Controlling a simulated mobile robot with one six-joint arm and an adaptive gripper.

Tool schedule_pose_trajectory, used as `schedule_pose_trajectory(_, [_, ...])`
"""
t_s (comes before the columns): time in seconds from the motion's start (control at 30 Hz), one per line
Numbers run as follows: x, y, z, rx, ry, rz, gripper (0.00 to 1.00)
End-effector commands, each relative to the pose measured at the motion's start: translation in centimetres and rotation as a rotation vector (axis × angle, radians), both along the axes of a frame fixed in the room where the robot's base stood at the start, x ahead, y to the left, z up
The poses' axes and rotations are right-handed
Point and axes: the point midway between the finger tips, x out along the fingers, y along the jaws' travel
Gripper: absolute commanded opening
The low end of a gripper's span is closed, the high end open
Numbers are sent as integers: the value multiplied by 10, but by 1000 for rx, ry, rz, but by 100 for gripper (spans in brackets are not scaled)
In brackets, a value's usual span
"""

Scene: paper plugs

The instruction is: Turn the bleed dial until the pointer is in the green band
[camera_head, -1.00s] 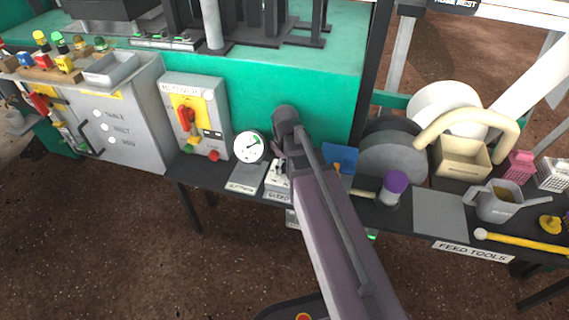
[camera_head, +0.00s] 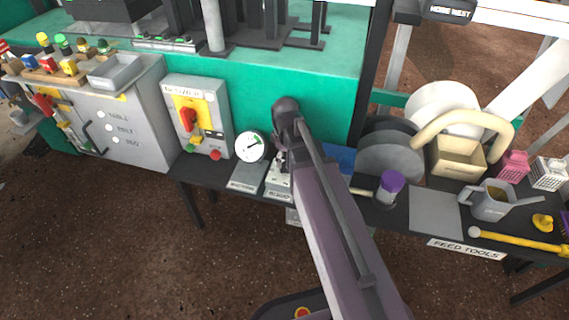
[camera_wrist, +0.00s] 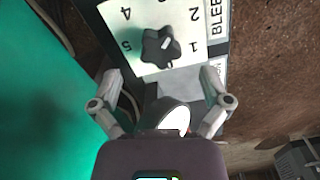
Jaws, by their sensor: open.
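The bleed dial (camera_wrist: 160,45) is a black star-shaped knob with a pale mark, on a white plate (camera_wrist: 190,18) numbered around it and labelled BLEED. My gripper (camera_wrist: 161,78) is open, its fingers apart on either side below the knob in the wrist view, with nothing between the tips. I cannot tell its exact distance from the knob. In the head view my gripper (camera_head: 283,152) is mostly hidden by my arm above the dial's plate (camera_head: 279,187). The round white gauge (camera_head: 251,146) stands just left, with a dark pointer and a little green; the exact reading is too small to tell.
A grey switch box (camera_head: 200,90) with a red handle stands left of the gauge. Right of my arm are a purple-capped container (camera_head: 391,185), a grey reel (camera_head: 388,160) and a watering can (camera_head: 490,200). A green machine wall (camera_head: 330,100) rises behind the shelf.

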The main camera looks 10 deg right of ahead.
Motion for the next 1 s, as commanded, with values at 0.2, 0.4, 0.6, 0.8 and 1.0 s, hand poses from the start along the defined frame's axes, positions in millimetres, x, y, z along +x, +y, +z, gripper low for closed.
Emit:
schedule_pose_trajectory(0.2, [0, 0, 0, 0, 0, -29, 97])
schedule_pose_trajectory(0.4, [0, 0, 0, 0, 0, -156, 97])
schedule_pose_trajectory(0.6, [0, 0, 0, 0, 0, -315, 97])
schedule_pose_trajectory(0.8, [0, 0, 0, 0, 0, -472, 97])
schedule_pose_trajectory(1.0, [0, 0, 0, 0, 0, -629, 97])
